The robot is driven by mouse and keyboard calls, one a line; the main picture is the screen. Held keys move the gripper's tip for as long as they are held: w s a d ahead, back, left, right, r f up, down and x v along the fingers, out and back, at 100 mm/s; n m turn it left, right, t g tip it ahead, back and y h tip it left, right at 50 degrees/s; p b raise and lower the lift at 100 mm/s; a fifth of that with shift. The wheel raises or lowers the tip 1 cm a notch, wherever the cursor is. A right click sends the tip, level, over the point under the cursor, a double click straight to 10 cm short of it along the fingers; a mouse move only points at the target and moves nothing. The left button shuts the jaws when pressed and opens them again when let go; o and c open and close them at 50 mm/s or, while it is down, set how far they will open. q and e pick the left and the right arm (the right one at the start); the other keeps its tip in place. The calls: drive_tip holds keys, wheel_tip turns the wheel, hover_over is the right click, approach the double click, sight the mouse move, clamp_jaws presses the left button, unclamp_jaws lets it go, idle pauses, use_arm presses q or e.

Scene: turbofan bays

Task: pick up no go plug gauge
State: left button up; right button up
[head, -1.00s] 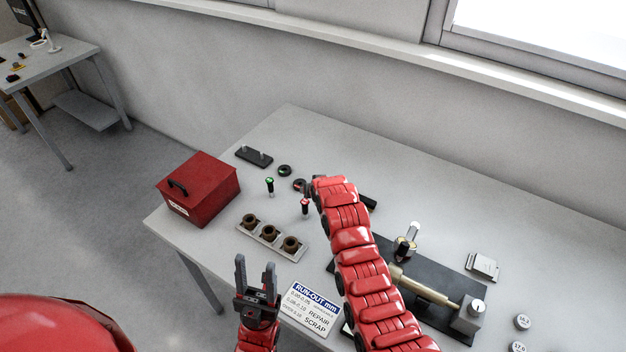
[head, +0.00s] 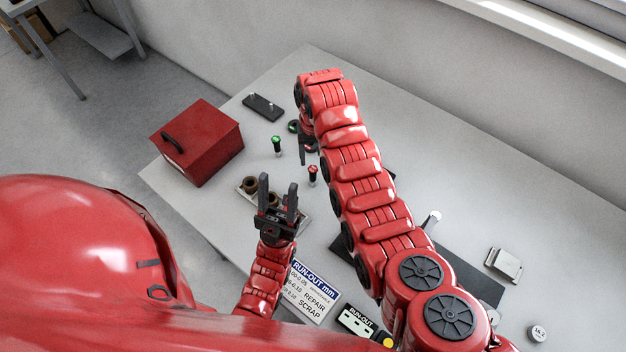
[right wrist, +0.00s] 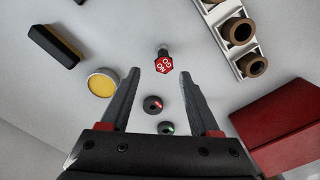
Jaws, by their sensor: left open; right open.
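The no go plug gauge (head: 313,172), with a red top, stands upright on the table. In the right wrist view, its red hexagonal top (right wrist: 162,65) shows white lettering, just beyond and between the fingertips. My right gripper (right wrist: 158,72) is open and empty, apart from the gauge as far as I can tell. In the head view, the right gripper (head: 309,148) is partly hidden by its own arm, just behind the gauge. My left gripper (head: 278,190) is open and empty, over the bushing tray. A green-topped plug gauge (head: 277,145) stands to the left.
The tray of brown bushings (right wrist: 238,32) lies near the gauge. A red box (head: 197,142) stands at the left. A black plate with pins (head: 263,106) lies behind.

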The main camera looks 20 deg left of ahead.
sight(314, 168)
wheel_tip(314, 168, down, 5)
drive_tip(key=shift+r+b, duration=0.15)
drive_tip(key=shift+b, duration=0.15)
drive_tip(key=f, duration=0.1)
drive_tip(key=f+b, duration=0.1)
drive_tip(key=f, duration=0.2)
drive_tip(key=shift+s+a+f, duration=0.2)
drive_tip(key=shift+s+f, duration=0.1)
drive_tip(key=shift+f, duration=0.05)
drive_tip(key=shift+r, duration=0.1)
clamp_jaws()
